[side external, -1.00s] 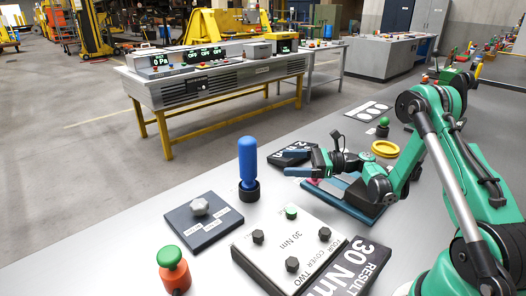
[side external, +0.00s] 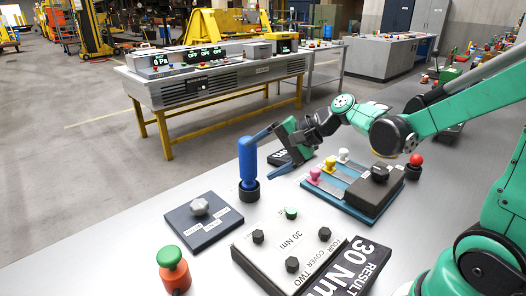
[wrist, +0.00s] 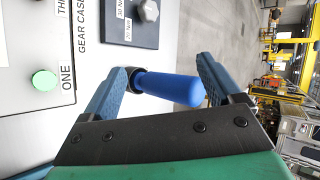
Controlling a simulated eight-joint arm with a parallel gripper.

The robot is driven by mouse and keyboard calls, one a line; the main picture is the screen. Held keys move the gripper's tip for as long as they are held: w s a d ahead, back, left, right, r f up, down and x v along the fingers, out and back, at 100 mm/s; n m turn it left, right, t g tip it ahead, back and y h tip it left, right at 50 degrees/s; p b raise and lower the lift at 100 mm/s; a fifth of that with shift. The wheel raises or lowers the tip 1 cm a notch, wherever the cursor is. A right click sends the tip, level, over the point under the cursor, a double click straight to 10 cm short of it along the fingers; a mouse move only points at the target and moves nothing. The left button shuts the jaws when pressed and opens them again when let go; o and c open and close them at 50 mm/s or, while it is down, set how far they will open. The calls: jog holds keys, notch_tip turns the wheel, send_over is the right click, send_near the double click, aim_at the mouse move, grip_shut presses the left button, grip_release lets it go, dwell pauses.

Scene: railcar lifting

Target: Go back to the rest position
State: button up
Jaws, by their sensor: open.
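My gripper (side external: 264,152) is open and empty, just right of the upright blue-handled tool (side external: 248,160). Its two blue-grey fingers point toward the handle. In the wrist view my gripper (wrist: 162,70) shows one finger on each side of the blue handle (wrist: 170,87), and the right finger meets the handle's end in the picture. I cannot tell whether they touch. The tool stands in a black round holder (side external: 249,191) on the grey table.
A dark plate with a grey knob (side external: 200,208) and a red-green button (side external: 173,265) stand at the left. The bolted gear case cover (side external: 275,240) lies in front. A blue base with coloured knobs (side external: 328,176) is at the right.

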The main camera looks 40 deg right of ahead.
aim_at(249, 139)
jog(key=s+a+n+g+h, duration=0.1)
jog(key=s+n+h, duration=0.4)
jog(key=s+n, duration=0.3)
jog(key=n, duration=0.3)
jog(key=shift+s+a, duration=0.15)
jog(key=shift+s, duration=0.1)
jog(key=shift+o, duration=0.3)
jog(key=shift+s+d+n+h, duration=0.25)
jog(key=shift+s+n+h, duration=0.3)
jog(key=shift+n, duration=0.45)
jog(key=shift+w+r, duration=0.15)
jog(key=w+d+n+g, duration=0.1)
jog(key=w, duration=0.4)
jog(key=w+d+r+n+g, duration=0.1)
jog(key=w, duration=0.5)
jog(key=w+d+n+g+y, duration=0.1)
jog(key=w, duration=0.4)
jog(key=shift+w+d+r, duration=0.15)
jog(key=shift+w+r, duration=0.05)
jog(key=shift+r, duration=0.05)
jog(key=shift+x, duration=2.5)
